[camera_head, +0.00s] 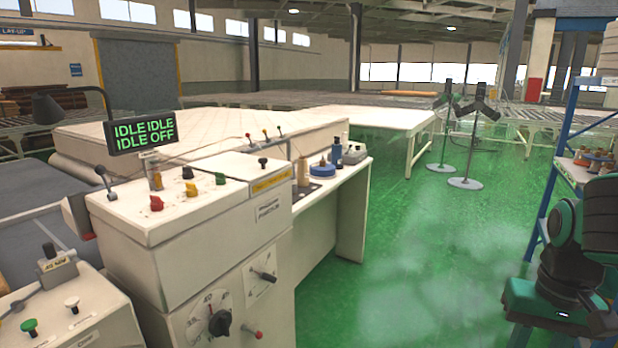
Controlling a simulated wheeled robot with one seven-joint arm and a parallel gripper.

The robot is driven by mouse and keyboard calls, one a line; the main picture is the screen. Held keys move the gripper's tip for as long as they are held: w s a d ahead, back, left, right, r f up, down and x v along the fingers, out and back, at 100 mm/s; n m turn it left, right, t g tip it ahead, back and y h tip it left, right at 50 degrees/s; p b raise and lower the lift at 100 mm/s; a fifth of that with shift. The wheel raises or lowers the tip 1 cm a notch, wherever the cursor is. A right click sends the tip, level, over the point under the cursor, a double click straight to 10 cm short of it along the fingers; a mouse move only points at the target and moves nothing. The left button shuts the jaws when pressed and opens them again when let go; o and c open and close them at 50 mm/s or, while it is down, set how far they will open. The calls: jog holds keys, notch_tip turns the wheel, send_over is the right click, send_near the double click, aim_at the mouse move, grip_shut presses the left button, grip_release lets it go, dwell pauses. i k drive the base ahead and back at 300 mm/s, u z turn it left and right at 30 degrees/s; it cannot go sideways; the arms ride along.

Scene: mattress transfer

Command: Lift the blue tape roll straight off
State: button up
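A blue tape roll (322,170) lies flat on the white side bench (345,180), right of the control console. It is small in this view, and I cannot tell what it rests on or around. A dark blue bottle (337,151) stands just behind it to the right, and a tan bottle (303,171) stands to its left. My dark and green arm shows at the right edge, far from the roll. No gripper fingers show.
The control console (200,240) with coloured knobs stands left of the bench. A grey-white device (355,155) sits at the bench's far end. Green floor (420,260) is clear between the bench and a blue-framed rack (560,150) holding small items.

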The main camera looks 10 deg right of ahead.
aim_at(322, 169)
jog(key=z, duration=0.55)
jog(key=i, duration=3.05)
jog(key=u, duration=0.7)
jog(key=i, duration=0.65)
jog(key=u, duration=0.3)
